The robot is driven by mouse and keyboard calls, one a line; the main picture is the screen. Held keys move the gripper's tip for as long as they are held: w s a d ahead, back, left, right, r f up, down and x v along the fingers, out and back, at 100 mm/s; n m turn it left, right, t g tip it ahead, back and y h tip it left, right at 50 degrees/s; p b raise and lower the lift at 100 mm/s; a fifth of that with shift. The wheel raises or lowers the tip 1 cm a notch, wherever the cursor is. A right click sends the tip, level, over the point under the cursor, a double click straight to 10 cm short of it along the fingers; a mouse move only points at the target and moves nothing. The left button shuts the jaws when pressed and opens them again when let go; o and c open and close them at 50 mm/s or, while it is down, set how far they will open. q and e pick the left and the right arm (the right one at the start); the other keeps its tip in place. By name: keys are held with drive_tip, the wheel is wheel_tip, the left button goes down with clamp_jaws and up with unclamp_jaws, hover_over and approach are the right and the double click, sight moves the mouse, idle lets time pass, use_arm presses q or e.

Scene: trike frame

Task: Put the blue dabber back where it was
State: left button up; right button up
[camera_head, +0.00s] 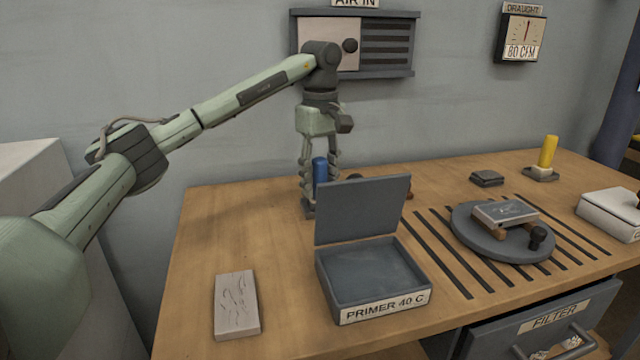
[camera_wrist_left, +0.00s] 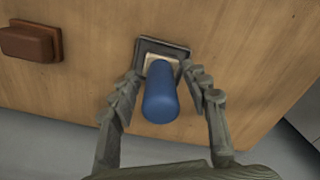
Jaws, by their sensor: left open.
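The blue dabber (camera_head: 320,170) stands upright at the back left of the table, behind the open box lid. In the left wrist view the blue dabber (camera_wrist_left: 160,95) sits with its pale base in a dark square holder (camera_wrist_left: 148,48). My left gripper (camera_head: 319,192) is lowered around the dabber from above. In the left wrist view the fingers of my left gripper (camera_wrist_left: 165,88) are open, one on each side of the dabber, with gaps between. The holder is mostly hidden by the lid and fingers in the head view. My right gripper is not in view.
An open grey box labelled PRIMER 40 C (camera_head: 385,303) stands just in front, its raised lid (camera_head: 362,208) close to the gripper. A brown block (camera_wrist_left: 32,41) lies nearby. A yellow dabber (camera_head: 548,152) stands at the back right. A pale marked block (camera_head: 236,305) lies front left.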

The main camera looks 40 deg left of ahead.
sight(321, 159)
use_arm(q)
wheel_tip(321, 159, up, 6)
drive_tip(key=shift+r, duration=0.1)
wheel_tip(321, 159, up, 5)
drive_tip(key=shift+f+p, duration=0.2)
drive_tip(key=shift+p, duration=0.85)
drive_tip(key=shift+r, duration=0.15)
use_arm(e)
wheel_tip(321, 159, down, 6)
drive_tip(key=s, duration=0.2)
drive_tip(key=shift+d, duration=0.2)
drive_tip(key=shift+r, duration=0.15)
